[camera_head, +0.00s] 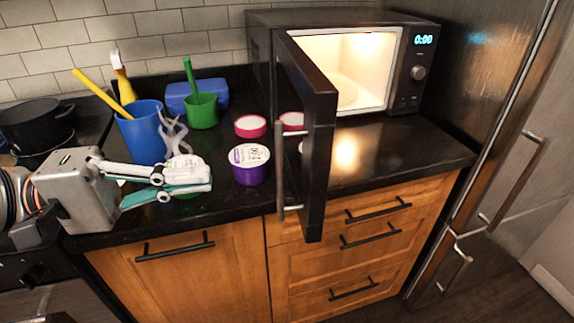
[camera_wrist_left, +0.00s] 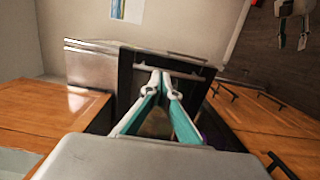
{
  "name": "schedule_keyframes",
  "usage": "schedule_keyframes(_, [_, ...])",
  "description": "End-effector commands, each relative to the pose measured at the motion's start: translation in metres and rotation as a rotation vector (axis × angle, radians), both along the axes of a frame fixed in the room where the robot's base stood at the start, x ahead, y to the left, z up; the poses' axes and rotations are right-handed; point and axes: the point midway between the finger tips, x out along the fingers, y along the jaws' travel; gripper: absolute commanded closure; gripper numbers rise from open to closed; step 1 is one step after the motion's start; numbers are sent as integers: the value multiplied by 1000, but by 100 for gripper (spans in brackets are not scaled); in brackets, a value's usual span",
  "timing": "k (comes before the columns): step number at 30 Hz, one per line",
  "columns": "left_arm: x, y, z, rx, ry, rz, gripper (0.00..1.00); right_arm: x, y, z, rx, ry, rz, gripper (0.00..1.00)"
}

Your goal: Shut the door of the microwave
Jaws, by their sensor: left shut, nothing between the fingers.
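The black microwave (camera_head: 260,40) stands at the back right of the counter, lit inside. Its dark door (camera_head: 318,150) stands wide open toward the front, with a silver vertical handle (camera_head: 281,175). My left gripper (camera_head: 208,178) is shut and empty, left of the door and apart from it, over the counter. In the left wrist view, the shut fingertips (camera_wrist_left: 160,76) point at a dark panel with a silver bar (camera_wrist_left: 178,68), which looks like the door and handle. A gripper with teal fingers, apparently my right one (camera_wrist_left: 291,38), shows small at the upper right there.
A black pot (camera_head: 30,122) is far left. A steel fridge (camera_head: 490,70) stands right. The counter before the microwave (camera_head: 410,150) is clear.

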Motion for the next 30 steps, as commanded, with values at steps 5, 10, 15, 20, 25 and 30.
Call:
schedule_keyframes(5, [3,-23,6,-4,-8,-2,100,7,2,13,10,-19,-1,60])
schedule_keyframes(10, [8,-50,7,-4,-10,-3,100,9,4,22,19,-27,-2,60])
schedule_keyframes(15, [13,-80,7,-3,-10,-3,100,10,7,31,31,-28,-3,60])
schedule_keyframes(20, [18,-104,5,-3,-7,-4,100,3,10,31,40,-13,-2,60])
schedule_keyframes(25, [22,-119,2,-1,-4,-1,100,-4,13,30,46,-2,0,60])
schedule_keyframes(30, [23,-124,1,0,-4,0,100,-4,13,29,47,1,-2,60])
